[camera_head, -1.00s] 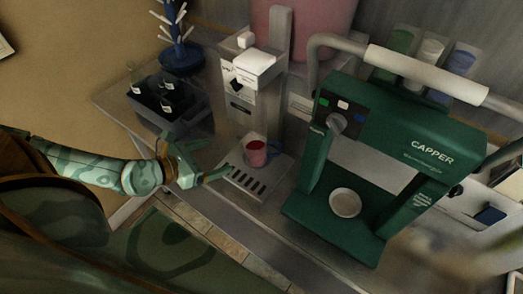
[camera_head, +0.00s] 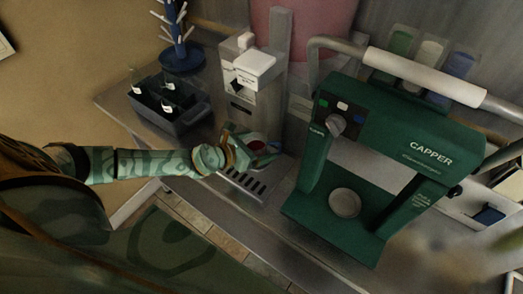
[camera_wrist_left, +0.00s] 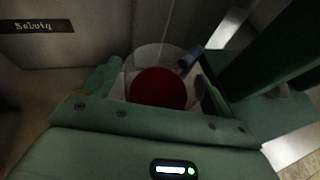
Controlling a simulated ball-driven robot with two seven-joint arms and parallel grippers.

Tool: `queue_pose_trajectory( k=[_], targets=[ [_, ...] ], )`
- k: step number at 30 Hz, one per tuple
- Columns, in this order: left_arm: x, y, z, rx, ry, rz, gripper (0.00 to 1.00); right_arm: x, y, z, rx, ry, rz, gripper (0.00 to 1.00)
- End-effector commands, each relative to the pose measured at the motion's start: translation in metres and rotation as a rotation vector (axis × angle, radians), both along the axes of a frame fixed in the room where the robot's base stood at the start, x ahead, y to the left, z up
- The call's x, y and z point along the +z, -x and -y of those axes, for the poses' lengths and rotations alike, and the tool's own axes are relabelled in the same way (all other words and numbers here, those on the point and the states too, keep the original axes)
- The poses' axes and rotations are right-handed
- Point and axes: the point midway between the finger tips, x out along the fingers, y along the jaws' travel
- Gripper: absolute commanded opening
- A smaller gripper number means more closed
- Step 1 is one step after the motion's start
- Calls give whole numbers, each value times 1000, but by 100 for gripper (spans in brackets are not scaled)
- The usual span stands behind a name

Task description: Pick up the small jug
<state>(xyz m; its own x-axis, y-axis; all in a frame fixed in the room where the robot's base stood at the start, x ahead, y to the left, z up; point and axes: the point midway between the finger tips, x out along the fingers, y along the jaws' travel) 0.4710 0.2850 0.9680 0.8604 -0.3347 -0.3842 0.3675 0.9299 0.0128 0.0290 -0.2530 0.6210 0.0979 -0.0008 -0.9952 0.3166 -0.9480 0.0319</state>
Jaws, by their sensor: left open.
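The small jug (camera_head: 257,146) is a clear cup with red contents and a blue handle. It stands on the slotted drip tray (camera_head: 245,184) under the grey dispenser's spout. My left gripper (camera_head: 254,151) is open at the jug, partly hiding it. In the left wrist view the jug (camera_wrist_left: 158,90) sits between the two green fingers (camera_wrist_left: 157,95), with its blue handle toward the upper right. I cannot tell whether either finger touches it. My right gripper is not in view.
The green capper (camera_head: 385,135) stands close on the right, with a round pale disc (camera_head: 344,203) on its base. The grey dispenser (camera_head: 243,107) rises behind the jug. A dark crate (camera_head: 185,118) and a blue peg stand (camera_head: 182,60) are at the left.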

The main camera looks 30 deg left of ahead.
Motion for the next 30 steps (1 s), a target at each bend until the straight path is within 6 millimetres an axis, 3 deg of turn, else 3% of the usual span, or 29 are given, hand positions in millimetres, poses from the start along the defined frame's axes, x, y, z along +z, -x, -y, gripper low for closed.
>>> queue_pose_trajectory(
  k=[6, 12, 23, 29, 30],
  targets=[
    [0, -1, 0, 0, 0, 0, 84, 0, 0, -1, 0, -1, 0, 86],
    [0, 0, 0, 1, 0, 0, 33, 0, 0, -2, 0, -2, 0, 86],
    [7, -1, 0, 1, 0, 2, 33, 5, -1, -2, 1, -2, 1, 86],
    [40, -1, -1, 1, -1, 5, 33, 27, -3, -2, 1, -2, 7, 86],
    [47, 6, 3, -1, 0, 2, 33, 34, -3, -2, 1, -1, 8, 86]
  ],
)
